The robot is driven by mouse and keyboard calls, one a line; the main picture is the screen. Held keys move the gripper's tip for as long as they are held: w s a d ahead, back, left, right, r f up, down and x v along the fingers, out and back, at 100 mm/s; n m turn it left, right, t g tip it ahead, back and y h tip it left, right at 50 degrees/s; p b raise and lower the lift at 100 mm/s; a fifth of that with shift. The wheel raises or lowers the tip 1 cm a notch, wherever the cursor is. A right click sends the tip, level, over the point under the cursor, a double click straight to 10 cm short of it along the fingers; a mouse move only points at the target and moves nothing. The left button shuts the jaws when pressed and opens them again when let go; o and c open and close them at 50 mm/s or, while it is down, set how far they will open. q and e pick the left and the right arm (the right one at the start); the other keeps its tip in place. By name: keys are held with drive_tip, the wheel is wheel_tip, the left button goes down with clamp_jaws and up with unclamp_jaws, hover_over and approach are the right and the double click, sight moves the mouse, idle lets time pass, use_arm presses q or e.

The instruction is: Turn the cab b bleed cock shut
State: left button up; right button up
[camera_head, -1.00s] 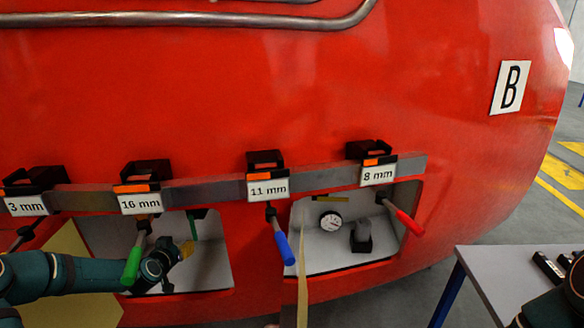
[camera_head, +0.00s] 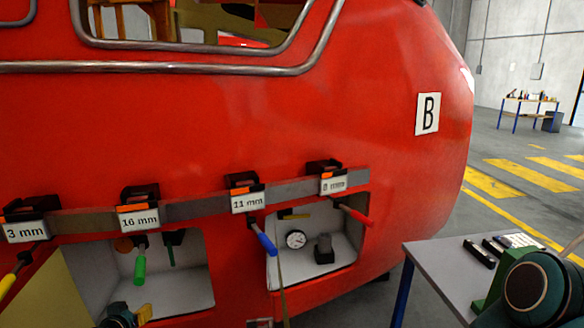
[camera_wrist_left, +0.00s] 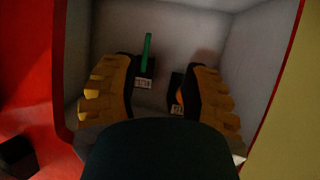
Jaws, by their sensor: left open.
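The red train nose carries a white "B" plate (camera_head: 428,114). In its left recess (camera_head: 190,296) a green lever (camera_head: 169,252) hangs at the back wall; in the left wrist view it is an upright green bar (camera_wrist_left: 147,50) above a small label. Beside it there is a dark fitting with an orange part (camera_wrist_left: 179,97), partly hidden by a finger. I cannot read which one is the bleed cock. My left gripper (camera_head: 130,316) is low in front of this recess, cut by the frame edge. Its yellow fingers (camera_wrist_left: 158,95) are open and empty, apart from the lever.
A rail holds labelled screwdrivers, including a green one (camera_head: 140,266), a blue one (camera_head: 265,243) and a red one (camera_head: 355,215). The right recess holds a gauge (camera_head: 296,239) and a dark knob (camera_head: 323,249). A grey table (camera_head: 440,262) stands at right, near my right arm.

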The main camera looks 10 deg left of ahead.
use_arm(q)
drive_tip(key=s+d+f+g+h, duration=0.25)
drive_tip(key=d+f, duration=0.25)
drive_tip(key=d, duration=0.4)
drive_tip(key=s+d+f+g+h, duration=0.1)
drive_tip(key=s+d+f+h, duration=0.2)
drive_tip(key=d, duration=0.6)
drive_tip(key=s+d+f+g+h, duration=0.1)
drive_tip(key=s+d+f+g, duration=0.1)
drive_tip(key=d+f, duration=0.55)
drive_tip(key=s+d+f+g, duration=0.1)
drive_tip(key=s+d+g, duration=0.4)
drive_tip(key=s, duration=0.5)
drive_tip(key=s+d+f+g, duration=0.1)
drive_tip(key=s+d+g, duration=0.1)
drive_tip(key=s+d, duration=0.7)
drive_tip(key=w+r+m+t, duration=0.1)
drive_tip(key=w+r, duration=0.3)
drive_tip(key=shift+w+r, duration=0.2)
drive_tip(key=shift+r, duration=0.1)
